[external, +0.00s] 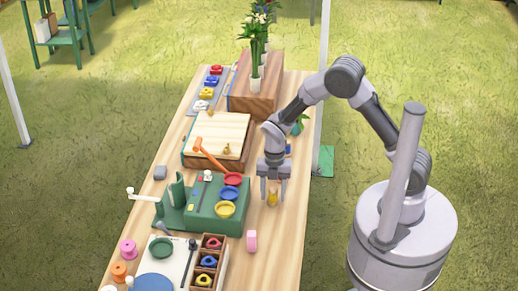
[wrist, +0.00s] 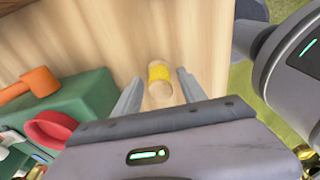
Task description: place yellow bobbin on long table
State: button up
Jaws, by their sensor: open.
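The yellow bobbin (external: 272,198) stands on the long table (external: 278,235) near its right edge, below my gripper. In the wrist view the bobbin (wrist: 159,78) has a yellow middle and pale wooden ends. It lies between my two fingers, with a gap visible on each side. My gripper (external: 273,190) points down and is open, its fingers apart around the bobbin. It also shows in the wrist view (wrist: 158,85). The bobbin's contact with the table is partly hard to see.
A green stand with red and yellow dishes (external: 226,209) is left of my gripper. An orange mallet (external: 208,153) lies on a wooden board behind it. A pink spool (external: 251,241) stands in front. Bare table lies between the pink spool and the bobbin.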

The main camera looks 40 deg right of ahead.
jog(key=d+r+m+t+p, duration=0.1)
jog(key=d+r+m+p, duration=0.25)
jog(key=r, duration=0.65)
jog(key=d+r+m+p, duration=0.2)
jog(key=r+m, duration=0.2)
jog(key=r, duration=0.7)
jog(key=s+d+r+m+t, duration=0.3)
jog(key=s+d+r+m, duration=0.2)
jog(key=m, duration=0.7)
jog(key=s+d+r+m+t+y, duration=0.1)
jog(key=s+d+r+m+t, duration=0.1)
jog(key=s+d+r+m, duration=0.4)
jog(key=s+d+m, duration=0.1)
jog(key=s+m, duration=0.2)
jog(key=m, duration=0.3)
jog(key=shift+s+d+t, duration=0.25)
jog(key=shift+s+t, duration=0.05)
jog(key=shift+t, duration=0.1)
